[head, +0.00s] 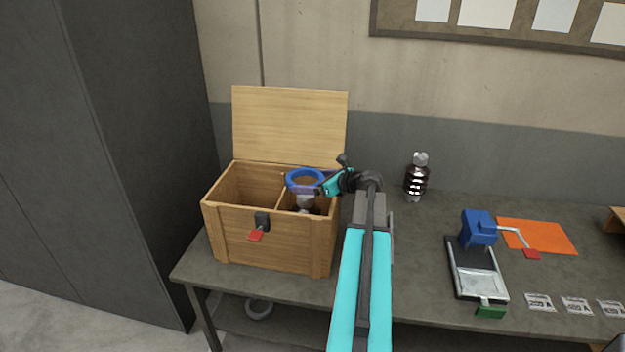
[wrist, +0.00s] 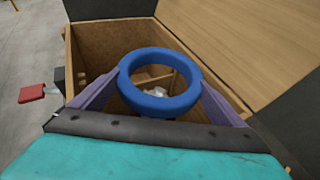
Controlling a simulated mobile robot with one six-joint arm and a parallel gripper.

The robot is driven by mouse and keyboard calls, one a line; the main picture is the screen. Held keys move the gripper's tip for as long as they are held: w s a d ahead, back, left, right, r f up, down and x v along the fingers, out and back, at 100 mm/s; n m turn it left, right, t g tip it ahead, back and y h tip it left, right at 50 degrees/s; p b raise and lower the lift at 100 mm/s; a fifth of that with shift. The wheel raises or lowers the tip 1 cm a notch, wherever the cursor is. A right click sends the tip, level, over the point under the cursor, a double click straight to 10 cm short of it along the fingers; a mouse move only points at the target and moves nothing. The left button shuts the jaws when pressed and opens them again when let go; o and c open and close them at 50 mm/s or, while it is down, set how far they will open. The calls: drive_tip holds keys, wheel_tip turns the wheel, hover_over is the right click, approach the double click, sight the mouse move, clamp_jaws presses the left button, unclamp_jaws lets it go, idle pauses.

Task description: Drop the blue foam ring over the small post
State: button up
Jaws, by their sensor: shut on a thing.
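The blue foam ring (head: 291,181) is held between the purple fingers of my gripper (head: 308,189), above the right compartment of an open wooden chest (head: 228,236). In the wrist view the ring (wrist: 128,83) lies roughly flat between the two fingers of my gripper (wrist: 158,98). A pale, whitish object (head: 305,202) stands below the ring inside the right compartment. It shows partly through the ring's hole in the wrist view (wrist: 157,91). I cannot tell for sure that it is the small post; its lower part is hidden.
The chest's lid (head: 289,125) stands open at the back. A divider splits the chest, and its left compartment looks empty. A dark bottle (head: 416,178), a blue device (head: 478,228) and an orange mat (head: 545,237) are to the right on the grey table (head: 420,272).

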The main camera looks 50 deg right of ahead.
sight(312, 197)
drive_tip(key=shift+f+b, duration=0.55)
drive_tip(key=shift+f, duration=1.2)
drive_tip(key=o, duration=0.7)
drive_tip(key=shift+s, duration=0.1)
drive_tip(key=b+v, duration=0.3)
drive_tip(key=v, duration=1)
drive_tip(key=shift+s, duration=0.25)
drive_tip(key=shift+r, duration=0.15)
